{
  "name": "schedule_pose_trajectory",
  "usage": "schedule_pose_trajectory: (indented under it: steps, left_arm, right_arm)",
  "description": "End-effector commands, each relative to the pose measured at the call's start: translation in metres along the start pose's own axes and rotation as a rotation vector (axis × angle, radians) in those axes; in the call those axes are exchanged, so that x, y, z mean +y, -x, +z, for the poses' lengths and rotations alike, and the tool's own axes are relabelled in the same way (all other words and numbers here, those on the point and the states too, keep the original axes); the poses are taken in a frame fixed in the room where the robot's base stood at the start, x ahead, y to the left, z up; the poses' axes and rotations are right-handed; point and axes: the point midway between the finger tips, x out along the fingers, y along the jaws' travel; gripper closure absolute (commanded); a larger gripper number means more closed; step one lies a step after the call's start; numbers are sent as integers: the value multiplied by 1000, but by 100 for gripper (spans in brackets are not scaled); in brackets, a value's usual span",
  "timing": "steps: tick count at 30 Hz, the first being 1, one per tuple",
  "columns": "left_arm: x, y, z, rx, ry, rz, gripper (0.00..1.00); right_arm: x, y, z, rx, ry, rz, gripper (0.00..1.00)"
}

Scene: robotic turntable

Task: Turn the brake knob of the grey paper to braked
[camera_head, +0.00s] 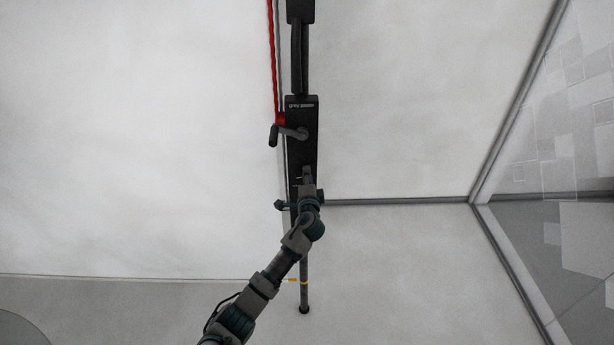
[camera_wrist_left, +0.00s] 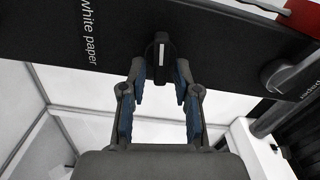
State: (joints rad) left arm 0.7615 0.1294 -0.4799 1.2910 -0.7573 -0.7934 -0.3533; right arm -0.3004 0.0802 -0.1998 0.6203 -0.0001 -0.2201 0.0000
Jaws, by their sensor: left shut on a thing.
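A long black upright housing (camera_head: 302,118) hangs in the middle of the head view, with small white lettering near its top that is too small to read surely. In the left wrist view the black housing (camera_wrist_left: 50,22) bears the words "white paper" beside a small black knob (camera_wrist_left: 161,58). The knob has a white line that runs up and down in that view. My left gripper (camera_head: 307,178) is at the lower part of the housing. In the wrist view its two blue-padded fingers (camera_wrist_left: 160,75) are shut on the knob, one on each side. My right gripper is not in view.
A crank with a dark handle (camera_head: 273,136) sticks out from the housing above my gripper. A red chain (camera_head: 273,60) runs up beside it. A dark pole (camera_head: 304,265) stands below the housing. Large pale paper sheets (camera_head: 130,130) hang behind; the right side is glass (camera_head: 570,100).

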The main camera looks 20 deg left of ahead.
Motion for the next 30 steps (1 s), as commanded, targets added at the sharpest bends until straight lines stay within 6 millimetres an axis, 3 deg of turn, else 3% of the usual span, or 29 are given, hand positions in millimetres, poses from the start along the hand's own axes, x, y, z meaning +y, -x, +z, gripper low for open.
schedule_pose_trajectory:
  steps: [12, 27, 28, 30]
  left_arm:
    - [10, 1, -1, 2, -158, 11, 100]
    - [12, 1, 0, 2, -173, 14, 100]
    - [12, 1, 0, 2, -173, 14, 62]
    - [11, 1, 0, 2, -172, 13, 61]
  right_arm:
    - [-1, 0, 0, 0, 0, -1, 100]
    - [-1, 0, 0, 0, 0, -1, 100]
    - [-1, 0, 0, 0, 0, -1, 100]
    - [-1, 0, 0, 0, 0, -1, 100]
